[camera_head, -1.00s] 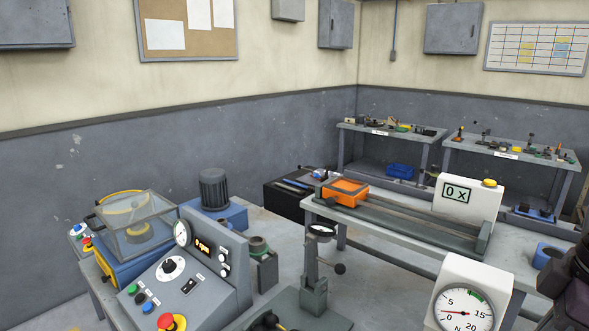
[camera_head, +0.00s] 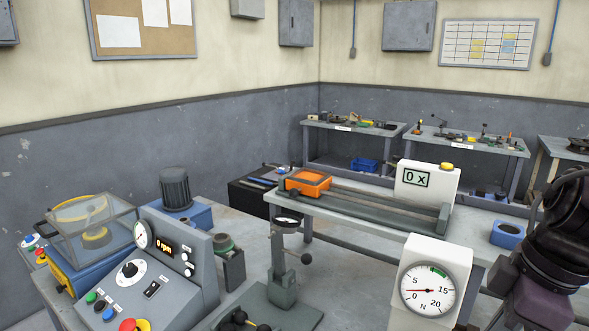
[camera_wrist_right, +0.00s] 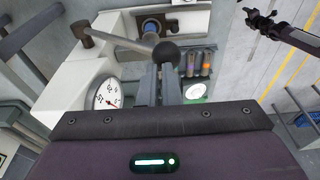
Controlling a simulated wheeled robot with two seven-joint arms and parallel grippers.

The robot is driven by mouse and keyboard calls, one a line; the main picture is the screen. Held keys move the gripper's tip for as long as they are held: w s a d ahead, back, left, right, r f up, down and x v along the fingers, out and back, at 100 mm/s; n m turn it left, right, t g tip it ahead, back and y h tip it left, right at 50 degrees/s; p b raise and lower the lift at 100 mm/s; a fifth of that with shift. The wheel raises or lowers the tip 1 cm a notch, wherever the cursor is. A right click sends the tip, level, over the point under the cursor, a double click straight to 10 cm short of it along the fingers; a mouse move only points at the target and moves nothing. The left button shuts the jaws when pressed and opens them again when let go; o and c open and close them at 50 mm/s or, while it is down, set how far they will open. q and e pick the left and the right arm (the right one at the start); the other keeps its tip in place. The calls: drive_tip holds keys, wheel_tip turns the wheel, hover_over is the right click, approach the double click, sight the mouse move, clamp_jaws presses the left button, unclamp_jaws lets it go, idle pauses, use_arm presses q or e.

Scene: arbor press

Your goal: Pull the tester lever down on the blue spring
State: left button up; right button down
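The white tester with a round N dial (camera_head: 430,285) stands at the lower right in the head view; its needle is near 0. In the right wrist view its dial (camera_wrist_right: 105,92) is at left. The lever (camera_wrist_right: 120,40) reaches right to a black ball knob (camera_wrist_right: 165,52). A blue ringed part (camera_wrist_right: 152,26), perhaps the blue spring, is beyond the lever. My right gripper's fingers (camera_wrist_right: 160,72) are at the knob, which hides their tips; I cannot tell whether they hold it. My left gripper (camera_wrist_right: 262,18) seems to show at the top right; its opening is unclear.
In the head view, a grey control panel (camera_head: 160,275) and a small stand (camera_head: 282,270) are left of the tester. A blue block (camera_head: 507,234) lies at right. My right arm fills the right edge.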

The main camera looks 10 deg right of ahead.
drive_tip(key=shift+f, duration=0.1)
drive_tip(key=shift+s+a+f+b, duration=0.3)
drive_tip(key=shift+s+f+b, duration=0.05)
drive_tip(key=shift+f+b, duration=0.3)
drive_tip(key=shift+s+a+f+b, duration=0.3)
drive_tip(key=shift+f+b, duration=0.2)
drive_tip(key=shift+f, duration=0.1)
drive_tip(key=shift+s+a+f+b, duration=0.15)
drive_tip(key=shift+s+f+b, duration=0.05)
drive_tip(key=shift+f+b, duration=0.25)
drive_tip(key=shift+s+a+f+b, duration=0.15)
drive_tip(key=shift+f+b, duration=0.2)
drive_tip(key=shift+f, duration=0.2)
drive_tip(key=shift+s+a+f+b, duration=0.15)
drive_tip(key=shift+s+f+b, duration=0.05)
drive_tip(key=shift+f+b, duration=0.25)
drive_tip(key=shift+s+a+f+b, duration=0.2)
drive_tip(key=shift+f+b, duration=0.4)
drive_tip(key=shift+f, duration=0.2)
drive_tip(key=shift+s+a+f+b, duration=0.1)
drive_tip(key=shift+s+f+b, duration=0.05)
drive_tip(key=shift+f+b, duration=0.55)
drive_tip(key=shift+f, duration=0.1)
